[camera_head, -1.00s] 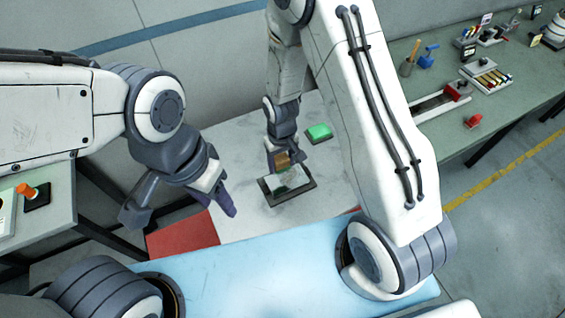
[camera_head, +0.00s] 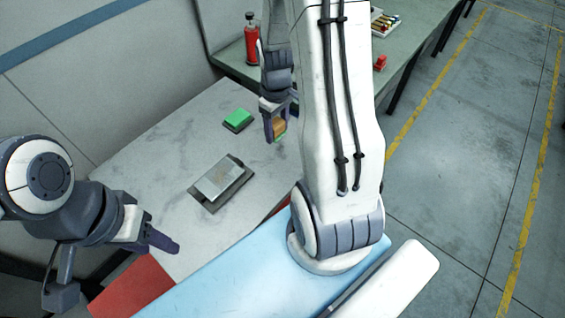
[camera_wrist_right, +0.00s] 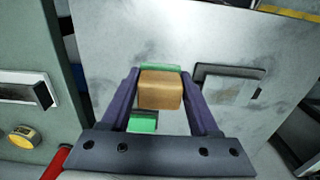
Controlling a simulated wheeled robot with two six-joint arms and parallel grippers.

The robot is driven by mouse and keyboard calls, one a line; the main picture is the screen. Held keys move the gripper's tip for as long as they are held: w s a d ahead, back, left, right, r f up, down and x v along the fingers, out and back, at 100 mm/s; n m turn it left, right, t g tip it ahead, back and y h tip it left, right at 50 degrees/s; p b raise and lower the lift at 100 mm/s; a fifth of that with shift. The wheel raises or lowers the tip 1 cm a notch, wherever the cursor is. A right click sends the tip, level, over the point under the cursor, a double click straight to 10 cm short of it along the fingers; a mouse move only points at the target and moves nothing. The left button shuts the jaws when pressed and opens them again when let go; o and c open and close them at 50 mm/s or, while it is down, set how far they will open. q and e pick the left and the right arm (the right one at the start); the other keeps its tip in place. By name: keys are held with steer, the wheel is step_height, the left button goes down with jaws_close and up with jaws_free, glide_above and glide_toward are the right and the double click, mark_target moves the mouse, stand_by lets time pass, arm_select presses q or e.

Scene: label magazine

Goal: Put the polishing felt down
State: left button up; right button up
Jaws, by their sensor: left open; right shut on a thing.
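The polishing felt, a tan block with a green layer on its underside, is in my right gripper (camera_head: 279,134). The tan block (camera_wrist_right: 160,90) shows between the two purple fingers in the right wrist view, with green at its far edge. My right gripper holds it over the right part of the marbled table (camera_head: 160,150), seemingly above the surface; the exact gap is unclear. A grey metal plate (camera_head: 219,178) lies in a dark holder (camera_head: 206,206) to the left of the felt. My left gripper (camera_head: 112,268) is open and empty, near the table's front left.
A green pad (camera_head: 238,119) lies on the table behind the plate; it also shows in the right wrist view (camera_wrist_right: 143,123). A red area (camera_head: 135,287) is at front left. A green bench (camera_head: 410,55) with a red bottle (camera_head: 251,40) stands behind.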

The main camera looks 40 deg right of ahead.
steer(key=s+d+b, duration=0.5)
steer(key=s+d, duration=0.4)
steer(key=p, duration=0.2)
glide_above(285, 153)
step_height(285, 153, down, 8)
steer(key=shift+a+r, duration=0.1)
steer(key=shift+r, duration=0.15)
step_height(285, 153, down, 4)
steer(key=shift+r+p, duration=0.1)
steer(key=shift+p, duration=0.55)
arm_select(q)
step_height(285, 153, down, 4)
steer(key=shift+r, duration=0.2)
arm_select(e)
steer(key=shift+f, duration=0.2)
